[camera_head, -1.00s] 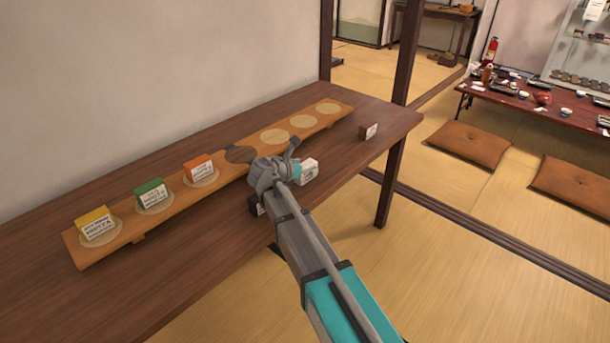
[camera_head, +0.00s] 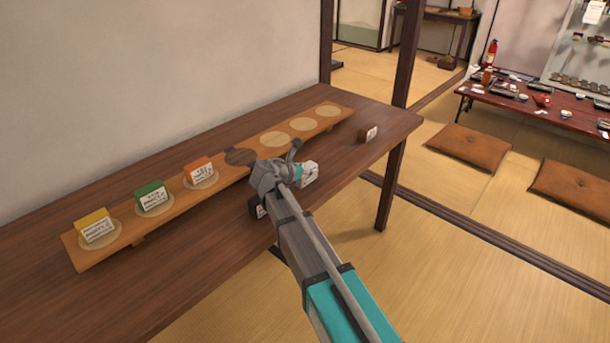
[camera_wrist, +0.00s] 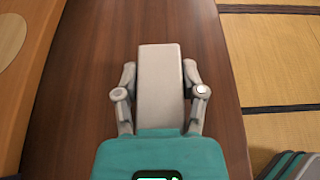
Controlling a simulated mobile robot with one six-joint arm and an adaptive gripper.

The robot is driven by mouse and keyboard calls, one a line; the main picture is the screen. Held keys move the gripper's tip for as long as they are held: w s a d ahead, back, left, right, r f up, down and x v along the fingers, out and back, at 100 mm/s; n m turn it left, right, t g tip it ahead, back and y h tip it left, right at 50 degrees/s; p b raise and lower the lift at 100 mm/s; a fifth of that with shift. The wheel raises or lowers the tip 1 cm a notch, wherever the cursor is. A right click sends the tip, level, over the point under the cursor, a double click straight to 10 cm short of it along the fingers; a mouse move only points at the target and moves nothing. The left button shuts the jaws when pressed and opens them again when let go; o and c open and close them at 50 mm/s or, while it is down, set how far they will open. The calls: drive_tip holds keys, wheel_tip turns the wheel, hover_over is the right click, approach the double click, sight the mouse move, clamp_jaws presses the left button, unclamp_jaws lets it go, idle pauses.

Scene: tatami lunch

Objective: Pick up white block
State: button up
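The white block (camera_wrist: 160,85) lies between the two fingers of my gripper (camera_wrist: 160,78) in the wrist view. The fingertips bend inward and appear to press on its left and right sides. In the head view my gripper (camera_head: 297,165) is low over the dark wooden table, and part of the white block (camera_head: 310,174) shows at its right side. The arm hides the rest of the block. I cannot tell whether the block touches the table or is slightly above it.
A long wooden board (camera_head: 125,240) with round pads lies behind, carrying a yellow block (camera_head: 95,227), a green block (camera_head: 151,197) and an orange block (camera_head: 199,172). A black block (camera_head: 256,208) is partly hidden by my arm. A brown block (camera_head: 367,134) stands to the right.

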drive_tip(key=c, duration=0.4)
drive_tip(key=shift+r, duration=0.1)
drive_tip(key=shift+r+p, duration=0.95)
drive_tip(key=shift+p, duration=0.1)
drive_tip(key=shift+s+a+r+p, duration=0.25)
drive_tip(key=shift+s+r+p, duration=1.55)
drive_tip(key=shift+s, duration=0.5)
drive_tip(key=shift+s+a+r+p, duration=0.3)
drive_tip(key=shift+s+r+p, duration=1.55)
drive_tip(key=shift+s, duration=0.5)
drive_tip(key=shift+s+a+r+p, duration=0.25)
drive_tip(key=shift+s+r+p, duration=1.55)
drive_tip(key=shift+s, duration=0.5)
drive_tip(key=shift+r, duration=0.15)
